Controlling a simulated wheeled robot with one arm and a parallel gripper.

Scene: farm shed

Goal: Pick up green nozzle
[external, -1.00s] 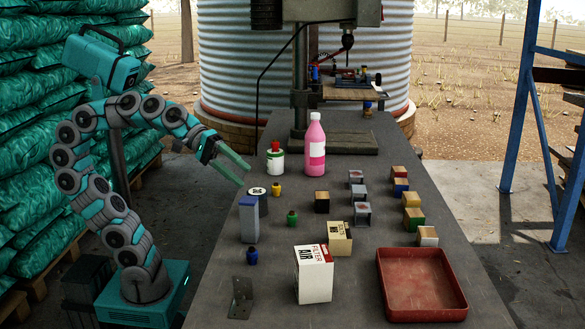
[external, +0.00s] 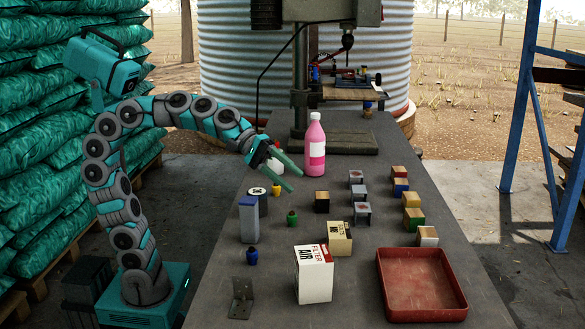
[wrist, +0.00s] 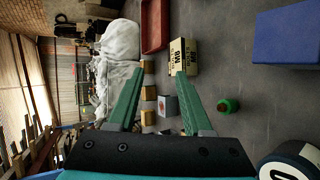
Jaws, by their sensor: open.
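The green nozzle (external: 292,217) is a small green piece with a dark reddish top, standing on the grey workbench. In the wrist view the green nozzle (wrist: 228,105) lies to the right of the right finger, outside the jaws. My gripper (external: 297,182) is open and empty, with its two teal fingers above the bench, behind and above the green nozzle. In the wrist view my gripper (wrist: 160,103) shows both fingers spread, with distant blocks visible between them. The nozzle is not touched.
A yellow nozzle (external: 276,189) and a blue nozzle (external: 252,257) stand nearby. A blue-topped box (external: 249,222) is left, a pink bottle (external: 315,150) behind, a bolt box (external: 339,240) and filter box (external: 313,278) in front. Several blocks and a red tray (external: 466,305) are right.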

